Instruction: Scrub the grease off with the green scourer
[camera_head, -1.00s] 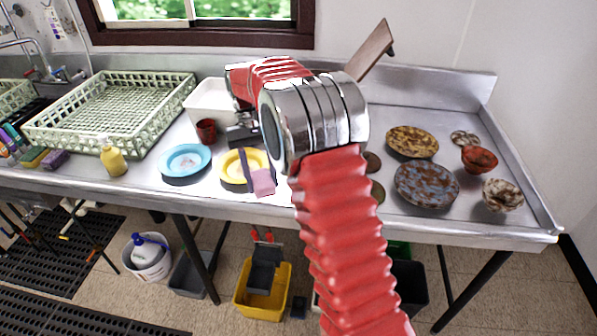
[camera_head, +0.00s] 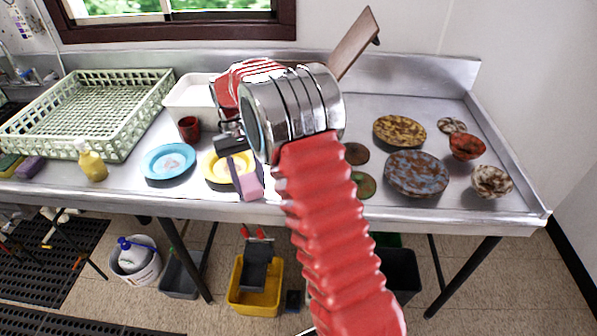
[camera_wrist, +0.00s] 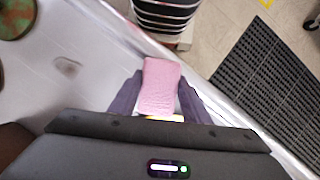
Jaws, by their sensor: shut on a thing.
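My gripper (camera_head: 241,168) is shut on a pink sponge (camera_head: 252,187), held near the front edge of the counter by the yellow plate (camera_head: 212,170). In the wrist view the sponge (camera_wrist: 160,85) sits between my two dark fingers. A green and yellow scourer (camera_head: 8,164) lies at the far left, partly cut off by the picture edge, beside a purple sponge (camera_head: 30,167). At the right are stained dishes: a yellow-brown plate (camera_head: 400,131), a blue-brown plate (camera_head: 417,173), a red bowl (camera_head: 466,147) and a pale, brown-stained bowl (camera_head: 491,181).
A pale green rack (camera_head: 100,108), a white tub (camera_head: 190,97), a red cup (camera_head: 188,128), a yellow bottle (camera_head: 92,165) and a blue plate (camera_head: 168,161) stand left. Small stained discs (camera_head: 356,154) lie right of my arm. The counter's front edge runs close to the sponge.

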